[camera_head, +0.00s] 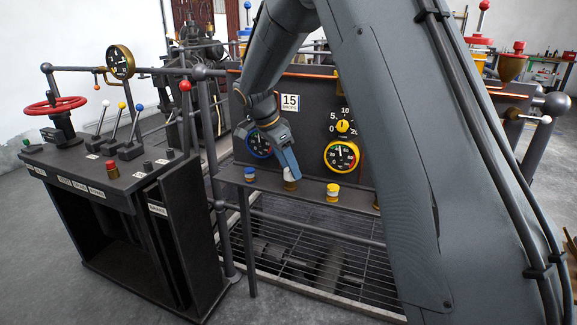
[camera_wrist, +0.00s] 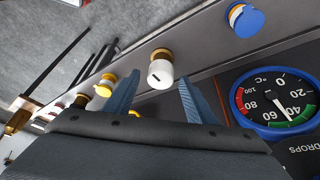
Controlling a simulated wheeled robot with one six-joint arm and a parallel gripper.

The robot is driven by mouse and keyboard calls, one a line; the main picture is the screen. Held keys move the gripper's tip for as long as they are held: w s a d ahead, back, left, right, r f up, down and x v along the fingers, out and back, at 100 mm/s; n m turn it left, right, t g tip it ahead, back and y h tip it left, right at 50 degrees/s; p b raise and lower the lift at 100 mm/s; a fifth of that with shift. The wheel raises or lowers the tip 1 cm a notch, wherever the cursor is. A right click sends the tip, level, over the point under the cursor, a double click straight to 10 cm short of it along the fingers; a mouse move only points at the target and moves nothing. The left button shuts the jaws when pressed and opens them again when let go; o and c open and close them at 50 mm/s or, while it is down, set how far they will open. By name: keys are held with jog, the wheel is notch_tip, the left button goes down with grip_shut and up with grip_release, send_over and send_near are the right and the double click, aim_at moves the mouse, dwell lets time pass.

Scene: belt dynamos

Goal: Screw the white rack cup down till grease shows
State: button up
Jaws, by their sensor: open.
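The white rack cup (camera_wrist: 160,72) stands on a brass base on the dark ledge, with a small dark slot mark on its face. It also shows in the head view (camera_head: 289,174), partly covered by my gripper (camera_head: 285,168). In the wrist view my gripper (camera_wrist: 159,78) is open, one finger on each side of the white cup with gaps showing. I cannot tell how far down the fingers reach along it. I see no clear grease at its base.
A blue cup (camera_wrist: 245,20) and a yellow cup (camera_wrist: 104,86) flank the white one on the ledge. A blue-rimmed gauge (camera_wrist: 283,105) is close to my gripper. A yellow-rimmed gauge (camera_head: 342,158) is on the panel. A lever console (camera_head: 110,190) stands left.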

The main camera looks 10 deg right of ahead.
jog(key=v, duration=0.7)
jog(key=shift+r, duration=0.35)
jog(key=shift+a, duration=0.1)
